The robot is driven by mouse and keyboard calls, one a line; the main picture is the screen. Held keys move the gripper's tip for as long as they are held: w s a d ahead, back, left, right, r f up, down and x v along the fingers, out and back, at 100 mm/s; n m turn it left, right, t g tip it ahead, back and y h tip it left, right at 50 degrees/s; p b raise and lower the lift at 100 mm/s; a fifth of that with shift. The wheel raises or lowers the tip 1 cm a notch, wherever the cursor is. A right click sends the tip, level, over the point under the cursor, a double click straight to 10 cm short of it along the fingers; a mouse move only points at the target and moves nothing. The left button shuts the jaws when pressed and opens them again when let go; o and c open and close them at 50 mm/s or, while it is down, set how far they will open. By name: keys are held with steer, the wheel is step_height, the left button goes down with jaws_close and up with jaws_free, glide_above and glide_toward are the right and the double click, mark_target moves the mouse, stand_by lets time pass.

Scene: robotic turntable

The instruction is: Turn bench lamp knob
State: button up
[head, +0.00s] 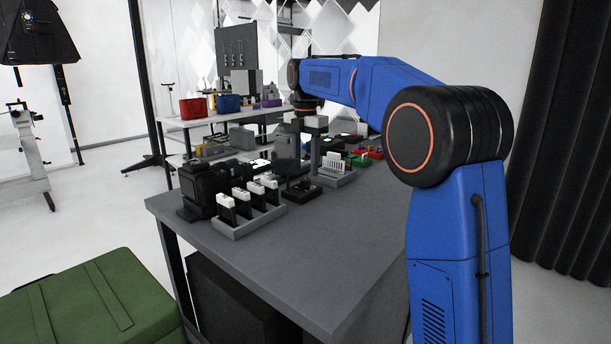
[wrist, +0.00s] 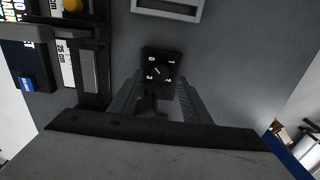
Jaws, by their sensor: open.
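In the wrist view, a small black box with a dial face (wrist: 158,71) lies ahead of my gripper. Its face has white digits around a short white pointer line, and it looks like the bench lamp knob. My gripper (wrist: 159,88) is open, with one finger on each side of the box's near part. I cannot tell whether the fingers touch it. A dark shape between the fingers, below the dial, is partly shadowed. In the head view my blue arm reaches over the far part of the bench, and the knob cannot be made out among the items there.
The grey bench (head: 300,255) has a clear front. A grey rack with white-topped black items (head: 248,208) and a black device (head: 206,187) stand at its left. In the wrist view, a light grey frame (wrist: 168,12) lies beyond the dial and dark labelled items (wrist: 66,65) lie left.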

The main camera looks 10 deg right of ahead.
mark_target(306, 179)
steer(key=shift+f, duration=1.8)
steer(key=shift+c, duration=0.3)
steer(key=c, duration=1)
steer(key=m, duration=1)
steer(key=shift+m, duration=0.3)
